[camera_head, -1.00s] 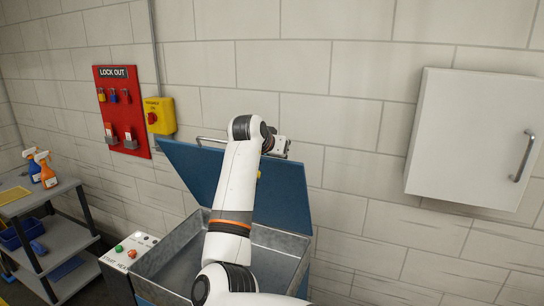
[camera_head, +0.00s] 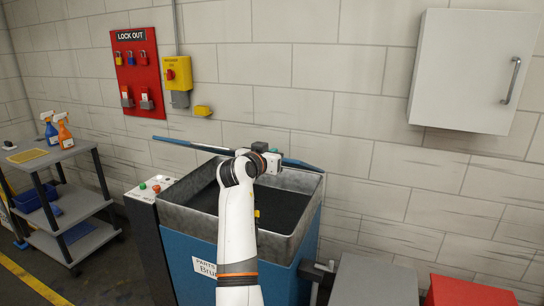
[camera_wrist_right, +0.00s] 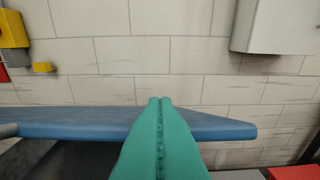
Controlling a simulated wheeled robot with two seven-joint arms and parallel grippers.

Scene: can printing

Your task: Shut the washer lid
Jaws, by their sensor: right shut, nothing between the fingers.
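The blue washer lid (camera_head: 190,145) shows nearly edge-on above the back of the grey metal washer basin (camera_head: 182,218), so it is partly lowered. The basin is open below it, with a dark inside. In the right wrist view the lid (camera_wrist_right: 95,120) is a blue slab running across the picture. My right gripper (camera_wrist_right: 160,100) is shut and empty, its teal fingers overlapping the lid in that view. I cannot tell whether they touch it. In the head view my right gripper (camera_head: 268,160) is at the middle of the lid, its fingertips hidden. My left gripper is out of view.
A button panel (camera_head: 150,189) stands left of the basin. A grey cart (camera_head: 75,240) with spray bottles is at the left. A white wall cabinet (camera_head: 465,70) hangs at the right. A grey box (camera_head: 375,281) and a red box (camera_head: 470,291) are at the lower right.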

